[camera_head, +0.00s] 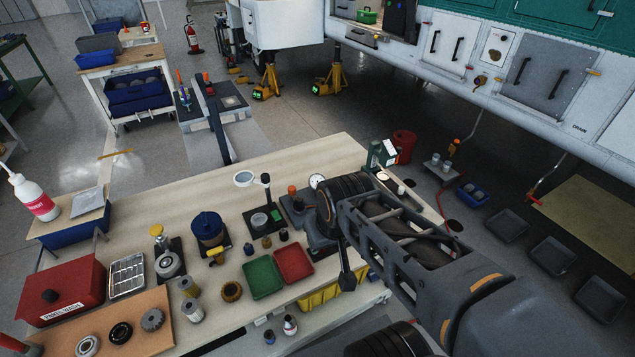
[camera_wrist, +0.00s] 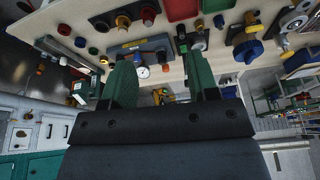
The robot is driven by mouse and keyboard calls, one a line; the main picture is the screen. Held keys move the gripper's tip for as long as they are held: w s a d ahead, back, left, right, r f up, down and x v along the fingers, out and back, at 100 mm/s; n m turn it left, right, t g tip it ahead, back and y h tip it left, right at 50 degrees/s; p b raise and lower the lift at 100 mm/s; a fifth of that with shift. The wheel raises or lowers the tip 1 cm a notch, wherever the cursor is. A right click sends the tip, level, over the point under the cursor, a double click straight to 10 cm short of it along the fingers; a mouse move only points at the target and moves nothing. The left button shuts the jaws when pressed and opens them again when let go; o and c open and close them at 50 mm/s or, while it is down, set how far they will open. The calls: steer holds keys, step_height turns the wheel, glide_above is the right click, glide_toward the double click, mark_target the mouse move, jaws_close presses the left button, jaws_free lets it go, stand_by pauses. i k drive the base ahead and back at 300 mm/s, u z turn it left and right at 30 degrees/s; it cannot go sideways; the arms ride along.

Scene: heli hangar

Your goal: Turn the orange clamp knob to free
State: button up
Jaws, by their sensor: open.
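The orange knob (camera_head: 291,189) stands on a dark block beside a round dial gauge (camera_head: 316,181), on the pale workbench. In the wrist view, what looks like the same orange knob (camera_wrist: 165,67) shows right of the gauge (camera_wrist: 143,71), between my fingers in the picture. My gripper (camera_wrist: 162,78) is open, with a green-padded finger on each side and nothing held. I cannot tell how far the fingertips are from the knob; no contact shows. In the head view my arm reaches over the bench's right side, and its dark wrist hides part of the fixture.
Left of the knob stands a black-handled tool (camera_head: 266,190) on a dark base. A green tray (camera_head: 262,277) and a red tray (camera_head: 293,264) lie nearer. A blue-topped canister (camera_head: 208,228) stands further left. A green container (camera_head: 380,153) is at the bench's far right corner.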

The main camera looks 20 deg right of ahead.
mark_target(292, 189)
steer(key=u, duration=0.15)
steer(key=k, duration=0.35)
steer(key=z, duration=0.45)
steer(key=i, duration=0.5)
steer(key=u, duration=1.7)
steer(key=k, duration=0.5)
steer(key=z, duration=0.85)
steer(key=i, duration=0.45)
steer(key=u, duration=0.05)
